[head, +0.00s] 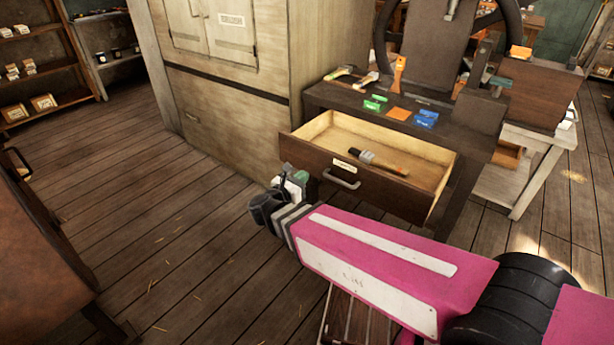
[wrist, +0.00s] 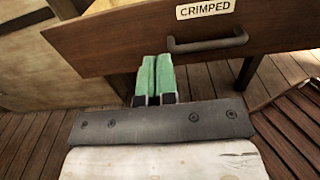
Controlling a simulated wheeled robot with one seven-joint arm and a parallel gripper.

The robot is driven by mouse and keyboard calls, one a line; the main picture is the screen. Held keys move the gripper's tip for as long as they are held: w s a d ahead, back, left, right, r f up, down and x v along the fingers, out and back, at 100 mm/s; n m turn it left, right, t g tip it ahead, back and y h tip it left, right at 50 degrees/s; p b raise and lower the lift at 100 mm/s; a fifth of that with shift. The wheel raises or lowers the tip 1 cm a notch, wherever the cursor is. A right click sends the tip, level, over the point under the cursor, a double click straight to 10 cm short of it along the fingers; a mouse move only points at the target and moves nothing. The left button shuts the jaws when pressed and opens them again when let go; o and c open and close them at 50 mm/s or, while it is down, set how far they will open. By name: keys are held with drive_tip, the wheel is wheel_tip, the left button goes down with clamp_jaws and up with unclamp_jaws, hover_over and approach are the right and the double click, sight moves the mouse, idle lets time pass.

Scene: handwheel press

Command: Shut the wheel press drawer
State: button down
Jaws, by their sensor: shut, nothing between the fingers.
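The wheel press drawer (head: 370,185) is pulled out from under the dark press table (head: 470,125). A brush with a dark head (head: 383,162) lies inside it. The drawer front (wrist: 120,40) has a grey bar handle (head: 341,180) and a label that reads CRIMPED in the wrist view (wrist: 206,8). My gripper (head: 297,177) is shut and empty near the left part of the drawer front. In the wrist view its green fingertips (wrist: 155,77) point at the lower part of the front, left of the handle (wrist: 208,44). I cannot tell whether they touch it.
A pale wooden cabinet (head: 225,80) stands to the left of the press. Brushes, an orange square (head: 398,114) and coloured blocks (head: 425,119) lie on the press table. A wooden stool (head: 350,320) is beneath my arm. Open floor (head: 150,210) lies to the left.

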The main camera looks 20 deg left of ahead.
sight(327, 157)
drive_tip(key=x, duration=1.1)
drive_tip(key=shift+w+d, duration=0.1)
drive_tip(key=shift+w, duration=0.2)
drive_tip(key=shift+w, duration=0.15)
drive_tip(key=x, duration=2.3)
drive_tip(key=shift+d+r, duration=0.1)
drive_tip(key=shift+d, duration=0.05)
